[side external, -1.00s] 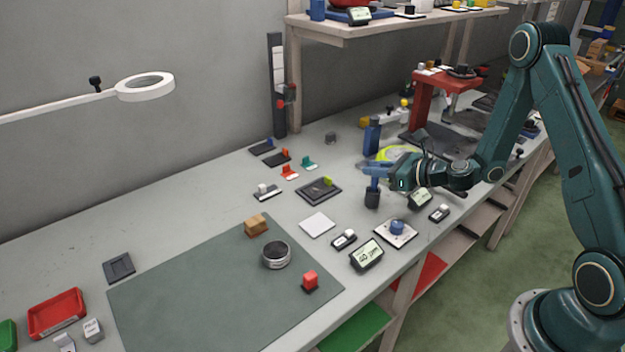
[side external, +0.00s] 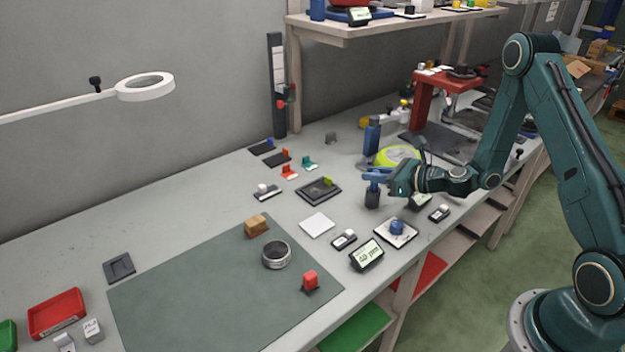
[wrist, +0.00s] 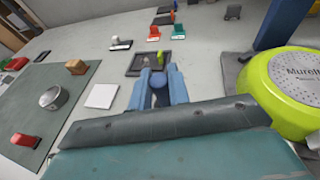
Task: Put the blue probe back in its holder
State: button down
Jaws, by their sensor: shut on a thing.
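The blue probe (side external: 374,186) is upright in the side view, its lower end at the mouth of a small dark holder (side external: 372,201) on the bench. My gripper (side external: 376,175) has blue fingers and is shut on the probe's upper part, just above the holder. In the wrist view, the rounded blue top of the probe (wrist: 159,80) shows between my fingers (wrist: 159,92). The holder is hidden there. I cannot tell how deep the probe sits.
A tall blue post (side external: 372,137) and a yellow-green round pan (side external: 398,155) stand close behind my gripper. A dark tray (side external: 318,190), a white pad (side external: 317,225) and a plate with a blue knob (side external: 396,233) lie around the holder. The green mat (side external: 200,295) has free room.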

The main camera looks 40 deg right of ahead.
jog(key=shift+f, duration=0.85)
jog(key=c, duration=1.2)
grip_release()
jog(key=shift+c, duration=0.2)
jog(key=v, duration=0.7)
jog(key=shift+s+r, duration=0.15)
jog(key=shift+s, duration=0.1)
